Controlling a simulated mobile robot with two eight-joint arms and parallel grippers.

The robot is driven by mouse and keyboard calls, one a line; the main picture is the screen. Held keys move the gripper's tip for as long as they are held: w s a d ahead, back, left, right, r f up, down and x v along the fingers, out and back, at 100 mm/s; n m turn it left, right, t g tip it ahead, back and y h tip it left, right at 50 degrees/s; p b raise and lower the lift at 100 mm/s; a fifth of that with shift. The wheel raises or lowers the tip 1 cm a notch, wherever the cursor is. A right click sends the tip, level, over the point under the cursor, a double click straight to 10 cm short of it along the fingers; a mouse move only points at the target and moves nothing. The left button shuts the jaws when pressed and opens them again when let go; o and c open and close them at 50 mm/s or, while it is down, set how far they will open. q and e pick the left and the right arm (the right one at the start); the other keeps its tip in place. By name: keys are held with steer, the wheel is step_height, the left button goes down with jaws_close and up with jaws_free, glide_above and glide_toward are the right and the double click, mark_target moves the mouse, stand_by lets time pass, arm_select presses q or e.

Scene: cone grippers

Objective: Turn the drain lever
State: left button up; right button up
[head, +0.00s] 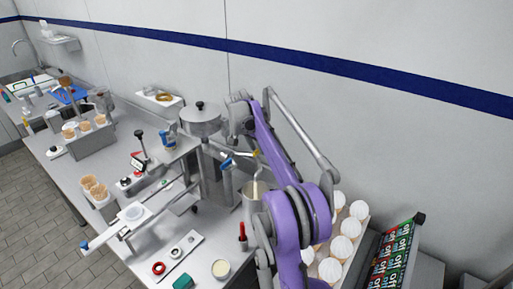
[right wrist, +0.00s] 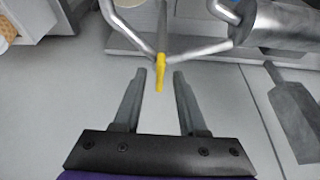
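The drain lever is a thin metal rod with a yellow tip (right wrist: 160,72) in the right wrist view. A small yellow piece, likely the same tip, shows beside my arm in the head view (head: 255,153). My right gripper (right wrist: 159,73) is open, with one dark finger on each side of the yellow tip. Gaps show on both sides, so neither finger appears to touch it; the depth between them is hard to judge. In the head view my purple right arm hides much of this area. My left gripper is not in view.
A lidded metal vessel (head: 200,120) stands on the steel counter left of my arm. A metal pot (head: 253,200) is below the yellow piece. White-topped cones (head: 341,246) and colourful boxes (head: 392,258) are at right. Bent metal tubes (right wrist: 197,45) lie close ahead of the fingers.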

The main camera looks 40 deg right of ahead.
steer(key=v, duration=1)
steer(key=shift+a+r, duration=0.2)
steer(key=shift+r, duration=0.15)
